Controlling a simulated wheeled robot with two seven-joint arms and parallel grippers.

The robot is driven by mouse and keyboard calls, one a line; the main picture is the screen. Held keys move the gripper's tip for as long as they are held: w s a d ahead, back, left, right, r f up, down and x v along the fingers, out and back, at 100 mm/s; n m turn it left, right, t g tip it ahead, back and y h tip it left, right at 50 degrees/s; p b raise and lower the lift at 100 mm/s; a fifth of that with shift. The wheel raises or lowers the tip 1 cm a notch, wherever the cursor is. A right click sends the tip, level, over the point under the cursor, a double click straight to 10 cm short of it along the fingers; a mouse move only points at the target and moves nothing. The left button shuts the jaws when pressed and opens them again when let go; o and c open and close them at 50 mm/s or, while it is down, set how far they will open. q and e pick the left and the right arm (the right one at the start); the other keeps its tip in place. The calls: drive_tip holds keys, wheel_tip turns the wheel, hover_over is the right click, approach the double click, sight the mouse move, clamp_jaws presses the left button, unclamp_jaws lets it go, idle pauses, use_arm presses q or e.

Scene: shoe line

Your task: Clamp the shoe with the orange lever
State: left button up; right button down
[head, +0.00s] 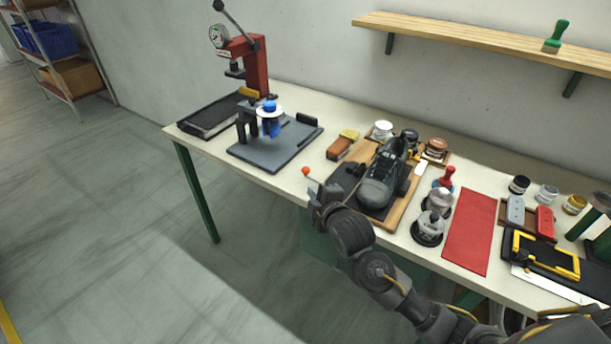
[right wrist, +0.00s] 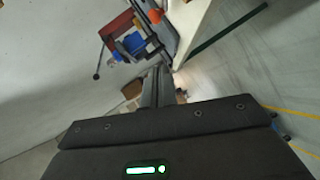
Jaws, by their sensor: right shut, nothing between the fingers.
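The dark shoe (head: 380,182) lies on a wooden board (head: 394,222) with a dark mat, on the workbench. The orange lever knob (head: 306,171) stands at the left side of the board on a thin stem. It also shows at the top of the right wrist view (right wrist: 153,16). My right gripper (head: 314,188) is shut and empty, close by the lever just below the knob. I cannot tell whether it touches the lever, and the gripper and arm hide the lever's lower part. My left gripper is not in view.
A grey fixture (head: 275,148) with a blue and white part stands left of the board. A red press (head: 250,65) stands behind it. Brush (head: 340,148), jars (head: 383,130), glass-like domes (head: 430,228) and a red mat (head: 470,230) crowd the bench around and right of the shoe.

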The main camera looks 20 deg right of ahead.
drive_tip(key=p, duration=0.2)
approach(306, 175)
drive_tip(key=w+a+r, duration=0.2)
drive_tip(key=w+a, duration=0.1)
drive_tip(key=a, duration=0.2)
drive_tip(key=shift+w+d+f, duration=0.25)
drive_tip(key=shift+w+d, duration=0.3)
drive_tip(key=shift+w, duration=0.05)
drive_tip(key=shift+w+d+f, duration=0.3)
drive_tip(key=shift+w+d, duration=0.25)
drive_tip(key=shift+w+d+f, duration=0.25)
drive_tip(key=shift+w+d, duration=0.1)
drive_tip(key=shift+p, duration=0.3)
